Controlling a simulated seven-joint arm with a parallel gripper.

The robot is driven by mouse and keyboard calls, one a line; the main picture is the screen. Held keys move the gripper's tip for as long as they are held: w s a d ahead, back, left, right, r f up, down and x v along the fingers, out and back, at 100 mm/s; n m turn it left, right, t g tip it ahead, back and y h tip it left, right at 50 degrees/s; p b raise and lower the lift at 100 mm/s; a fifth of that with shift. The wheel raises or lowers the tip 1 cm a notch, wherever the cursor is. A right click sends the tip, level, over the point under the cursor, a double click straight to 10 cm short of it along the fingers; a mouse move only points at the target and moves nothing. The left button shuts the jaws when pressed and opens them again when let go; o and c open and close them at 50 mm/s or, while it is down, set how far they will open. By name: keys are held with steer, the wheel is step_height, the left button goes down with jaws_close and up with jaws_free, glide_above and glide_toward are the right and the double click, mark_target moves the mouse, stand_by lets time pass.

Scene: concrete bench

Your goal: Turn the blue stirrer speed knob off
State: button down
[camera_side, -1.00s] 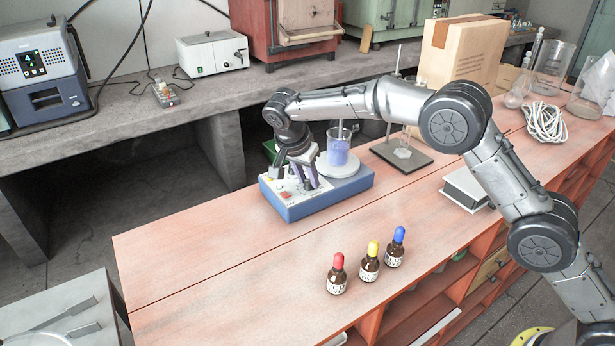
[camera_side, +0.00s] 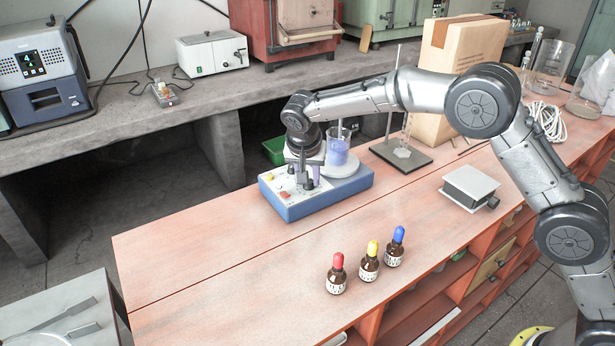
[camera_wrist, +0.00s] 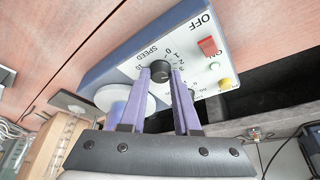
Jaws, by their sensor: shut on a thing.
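The blue stirrer (camera_side: 325,205) sits on the red bench with a light control panel on its left part. In the wrist view, its dark speed knob (camera_wrist: 159,68) shows between my gripper's purple fingertips (camera_wrist: 161,76). The fingers touch the knob's sides and are shut on it. Printed numbers and the word SPEED ring the knob; its pointer mark cannot be made out. A red switch (camera_wrist: 207,46) marked OFF and a yellow button (camera_wrist: 225,84) lie to its right.
A beaker of blue liquid (camera_side: 338,152) stands on the stirrer's round white plate, close behind my gripper. A rod stand (camera_side: 402,155) is to the right. Several items lie around, including three dropper bottles (camera_side: 369,268) in front. The bench's left front is clear.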

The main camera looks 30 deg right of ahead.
steer(key=n+y, duration=0.1)
steer(key=n, duration=0.1)
steer(key=n+t+y, duration=0.1)
steer(key=n, duration=0.2)
steer(key=shift+s+d+n, duration=0.1)
steer(key=shift+d+n, duration=0.1)
steer(key=shift+n, duration=0.1)
steer(key=n+y, duration=0.1)
steer(key=n, duration=0.3)
steer(key=shift+d+n+y, duration=0.15)
steer(key=shift+n+y, duration=0.25)
steer(key=c, duration=0.6)
jaws_free()
steer(key=shift+r, duration=0.1)
steer(key=v, duration=1.3)
steer(key=shift+s+d+r, duration=0.1)
steer(key=shift+s+r, duration=0.05)
steer(key=shift+r, duration=0.15)
